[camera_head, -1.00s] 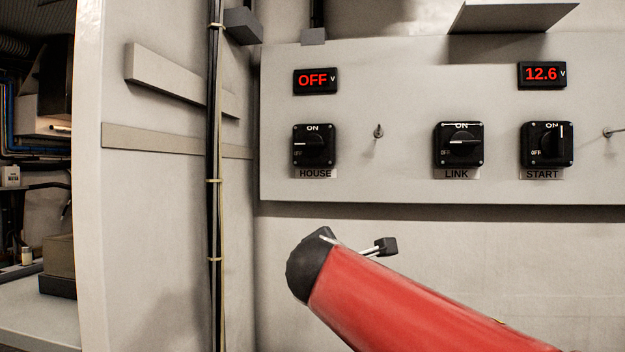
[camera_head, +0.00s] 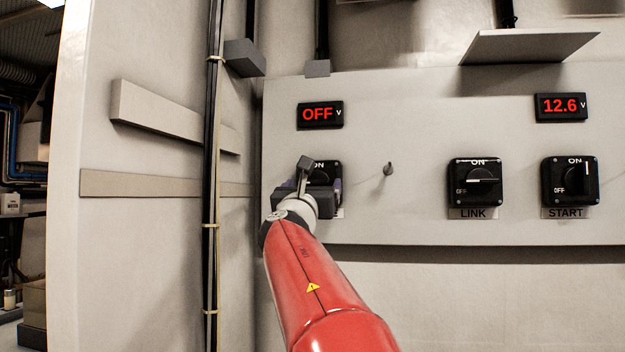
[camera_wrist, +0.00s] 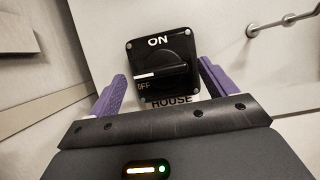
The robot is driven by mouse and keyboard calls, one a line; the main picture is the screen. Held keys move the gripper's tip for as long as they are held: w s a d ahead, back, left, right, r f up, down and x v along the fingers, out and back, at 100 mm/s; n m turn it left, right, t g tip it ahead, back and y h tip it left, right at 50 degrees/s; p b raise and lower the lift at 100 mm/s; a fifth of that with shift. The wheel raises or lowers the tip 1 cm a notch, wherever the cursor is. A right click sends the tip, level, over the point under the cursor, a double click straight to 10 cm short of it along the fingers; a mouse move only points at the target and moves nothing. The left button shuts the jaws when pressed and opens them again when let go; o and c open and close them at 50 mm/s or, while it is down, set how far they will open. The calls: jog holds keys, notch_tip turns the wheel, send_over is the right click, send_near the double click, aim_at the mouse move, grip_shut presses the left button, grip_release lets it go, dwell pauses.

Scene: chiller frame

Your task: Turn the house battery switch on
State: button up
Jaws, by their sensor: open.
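The house battery switch is a black square rotary switch (camera_wrist: 161,62) with ON at its top and OFF at its left. In the wrist view its knob's white line points left, at OFF. The label HOUSE (camera_wrist: 172,102) shows below it. My gripper (camera_wrist: 161,88) is open, with one purple finger on each side of the switch's lower part and nothing between them. I cannot tell whether the fingers touch it. In the head view my gripper covers most of the house switch (camera_head: 327,170). The red display (camera_head: 320,114) above it reads OFF.
The LINK switch (camera_head: 475,187) and START switch (camera_head: 569,183) sit to the right on the same panel (camera_head: 420,115). A display (camera_head: 561,107) reads 12.6. Vertical cables (camera_head: 213,190) run down the left.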

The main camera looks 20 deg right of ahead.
jog(key=shift+w+d+r, duration=0.1)
jog(key=shift+w+d, duration=0.05)
jog(key=shift+w, duration=0.05)
jog(key=c, duration=1)
